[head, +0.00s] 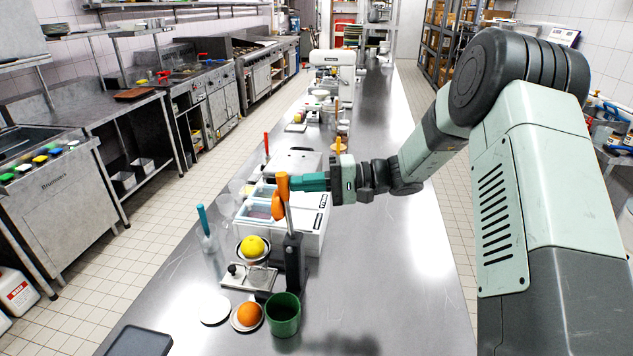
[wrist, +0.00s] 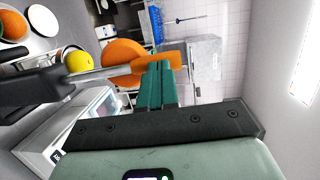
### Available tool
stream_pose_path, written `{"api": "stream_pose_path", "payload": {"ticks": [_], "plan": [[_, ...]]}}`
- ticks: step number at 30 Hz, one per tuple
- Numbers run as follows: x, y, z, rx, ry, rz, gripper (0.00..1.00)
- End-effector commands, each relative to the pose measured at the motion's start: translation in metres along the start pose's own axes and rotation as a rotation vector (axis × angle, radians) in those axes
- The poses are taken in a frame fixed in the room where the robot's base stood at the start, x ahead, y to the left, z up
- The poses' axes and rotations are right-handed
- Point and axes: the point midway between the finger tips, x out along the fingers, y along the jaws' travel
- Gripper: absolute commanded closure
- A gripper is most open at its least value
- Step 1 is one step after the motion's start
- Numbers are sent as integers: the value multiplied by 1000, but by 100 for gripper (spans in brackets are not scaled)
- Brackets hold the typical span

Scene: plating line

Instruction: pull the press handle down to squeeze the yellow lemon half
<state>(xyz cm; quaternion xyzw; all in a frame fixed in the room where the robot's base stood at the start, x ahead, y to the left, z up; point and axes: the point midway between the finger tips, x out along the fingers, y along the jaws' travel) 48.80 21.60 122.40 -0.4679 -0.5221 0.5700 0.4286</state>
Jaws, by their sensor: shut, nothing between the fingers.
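The press stands on the counter with a dark post (head: 294,268). Its handle (head: 282,186) is raised, near upright, with an orange grip and a second rounded orange part just below. The yellow lemon half (head: 253,246) sits in a round holder left of the post; it also shows in the wrist view (wrist: 78,62). My gripper (head: 303,182) is shut and empty, just right of the orange grip. In the wrist view its green fingertips (wrist: 158,68) overlap the orange handle (wrist: 125,58); I cannot tell whether they touch it.
A green cup (head: 283,318), an orange on a small plate (head: 248,316) and a white disc (head: 214,309) stand in front of the press. White bins (head: 314,220) lie behind it. A blue-handled tool (head: 204,222) stands left. The counter's right side is clear.

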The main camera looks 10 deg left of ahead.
Motion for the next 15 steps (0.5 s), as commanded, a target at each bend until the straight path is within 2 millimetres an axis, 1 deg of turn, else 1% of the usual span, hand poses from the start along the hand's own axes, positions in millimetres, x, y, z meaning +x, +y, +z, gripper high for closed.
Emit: {"api": "stream_pose_path", "payload": {"ticks": [11, 15], "plan": [[1, 0, 0, 0, 0, 3, 100], [5, -2, -1, 3, -1, 26, 100]]}}
